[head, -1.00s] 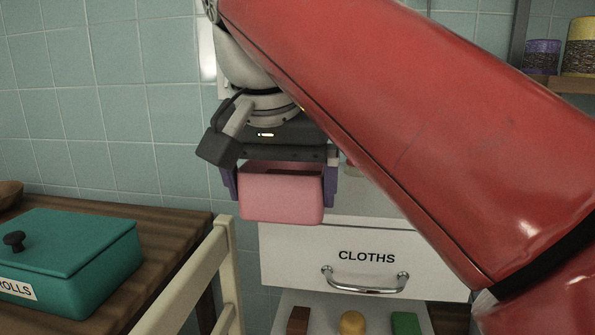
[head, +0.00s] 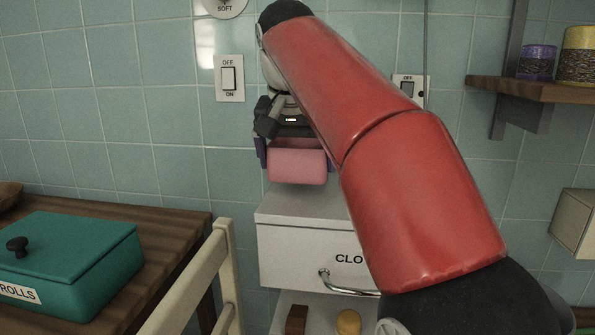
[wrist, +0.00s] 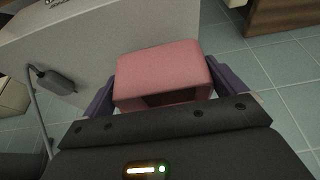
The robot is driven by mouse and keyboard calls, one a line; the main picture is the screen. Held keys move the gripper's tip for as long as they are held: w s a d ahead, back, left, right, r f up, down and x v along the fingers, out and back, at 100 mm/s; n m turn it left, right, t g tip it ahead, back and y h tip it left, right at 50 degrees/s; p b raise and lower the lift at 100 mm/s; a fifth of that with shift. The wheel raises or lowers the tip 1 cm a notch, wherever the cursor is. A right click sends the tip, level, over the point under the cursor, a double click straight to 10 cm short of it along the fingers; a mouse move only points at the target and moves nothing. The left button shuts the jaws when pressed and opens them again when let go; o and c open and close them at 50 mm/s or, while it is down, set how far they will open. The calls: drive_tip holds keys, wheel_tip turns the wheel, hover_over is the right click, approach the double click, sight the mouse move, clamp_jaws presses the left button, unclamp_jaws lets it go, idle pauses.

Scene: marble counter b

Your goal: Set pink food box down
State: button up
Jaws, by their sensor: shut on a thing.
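The pink food box (head: 297,166) is held in my gripper (head: 291,150), in the air above the back of the white cabinet top (head: 300,207) in the head view. In the wrist view the pink box (wrist: 160,72) sits between the two purple fingers of my gripper (wrist: 163,92), which touch its sides. A dark opening shows in the box's near side there. My red arm hides part of the cabinet top and its drawer front.
A white drawer marked "CLO..." (head: 300,262) is below the box. A teal lidded box (head: 75,258) stands on a wooden table at left, beside a cream chair (head: 190,275). A wall shelf (head: 530,88) holds jars at upper right. Tiled wall lies close behind.

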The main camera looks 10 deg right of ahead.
sight(298, 173)
drive_tip(key=shift+w+d, duration=0.15)
drive_tip(key=shift+w, duration=0.3)
drive_tip(key=shift+f+b, duration=0.6)
drive_tip(key=shift+f, duration=1.1)
